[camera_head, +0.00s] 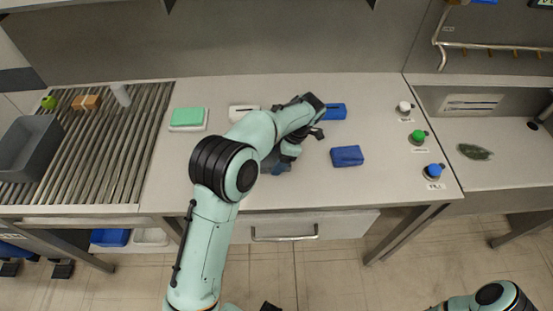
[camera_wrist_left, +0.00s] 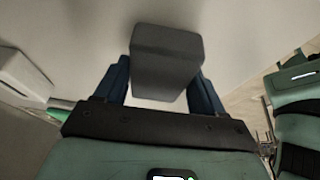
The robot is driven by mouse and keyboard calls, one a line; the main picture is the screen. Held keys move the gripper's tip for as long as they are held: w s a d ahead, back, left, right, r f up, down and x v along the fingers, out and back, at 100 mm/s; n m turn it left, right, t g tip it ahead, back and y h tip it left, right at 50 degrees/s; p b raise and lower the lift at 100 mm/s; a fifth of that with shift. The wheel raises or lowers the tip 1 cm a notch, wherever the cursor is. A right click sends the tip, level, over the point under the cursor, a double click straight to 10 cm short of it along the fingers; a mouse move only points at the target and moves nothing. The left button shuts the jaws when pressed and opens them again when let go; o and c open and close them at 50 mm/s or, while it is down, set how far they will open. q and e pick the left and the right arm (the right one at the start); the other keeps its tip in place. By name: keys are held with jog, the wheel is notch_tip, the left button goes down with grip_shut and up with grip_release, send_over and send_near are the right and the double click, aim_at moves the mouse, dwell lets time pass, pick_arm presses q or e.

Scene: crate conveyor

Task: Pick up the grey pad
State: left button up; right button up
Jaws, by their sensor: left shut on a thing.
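The grey pad (camera_wrist_left: 166,62) is a dark grey block between the two blue fingers of my left gripper (camera_wrist_left: 162,82) in the left wrist view. The fingers are shut on its sides, and pale surface shows behind it. In the head view my left gripper (camera_head: 281,167) is over the middle of the table, partly covered by my own arm. The pad is mostly hidden there, so I cannot tell whether it touches the table. My right gripper is not in view; only part of my right arm shows at the lower right.
Blue blocks (camera_head: 347,156) lie right of the gripper. A green pad on a white base (camera_head: 188,118) and a white block (camera_head: 243,112) are to its left. A roller conveyor (camera_head: 120,150) with a grey crate (camera_head: 27,150) is far left. Push buttons (camera_head: 417,137) line the right edge.

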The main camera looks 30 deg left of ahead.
pick_arm(q)
notch_tip(320, 180, up, 20)
jog(key=p, duration=0.3)
jog(key=shift+f, duration=0.2)
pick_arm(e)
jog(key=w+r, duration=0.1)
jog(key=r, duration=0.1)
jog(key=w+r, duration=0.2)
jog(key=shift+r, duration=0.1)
pick_arm(q)
jog(key=shift+o, duration=0.3)
